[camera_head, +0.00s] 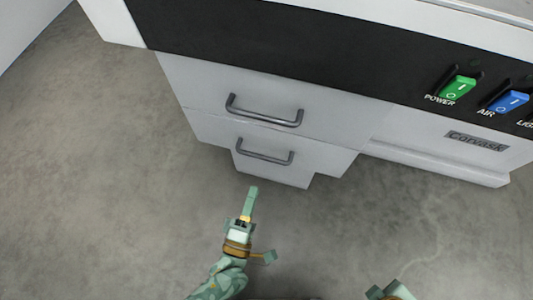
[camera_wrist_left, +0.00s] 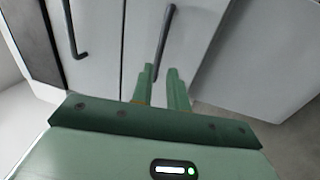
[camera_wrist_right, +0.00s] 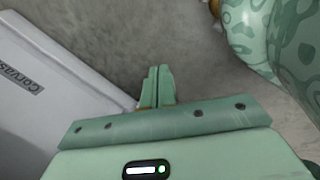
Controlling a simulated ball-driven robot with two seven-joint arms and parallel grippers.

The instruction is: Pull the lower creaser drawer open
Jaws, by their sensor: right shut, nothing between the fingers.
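The lower creaser drawer (camera_head: 275,171) is a pale grey front low on the machine, with a dark bar handle (camera_head: 264,152). In the left wrist view the lower handle (camera_wrist_left: 166,38) lies ahead of the fingertips, lined up with the gap between them. My left gripper (camera_head: 253,190) is open and empty, just short of the lower drawer; in its wrist view the fingers (camera_wrist_left: 161,72) stand a little apart. My right gripper (camera_wrist_right: 157,72) is shut and empty over bare floor; only a part of it shows at the bottom of the head view.
The upper drawer's handle (camera_head: 264,116) is just above the lower one and shows left of it in the left wrist view (camera_wrist_left: 75,30). A black panel carries a green power switch (camera_head: 459,88) and a blue air switch (camera_head: 508,102). Grey concrete floor (camera_head: 100,190) is clear around.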

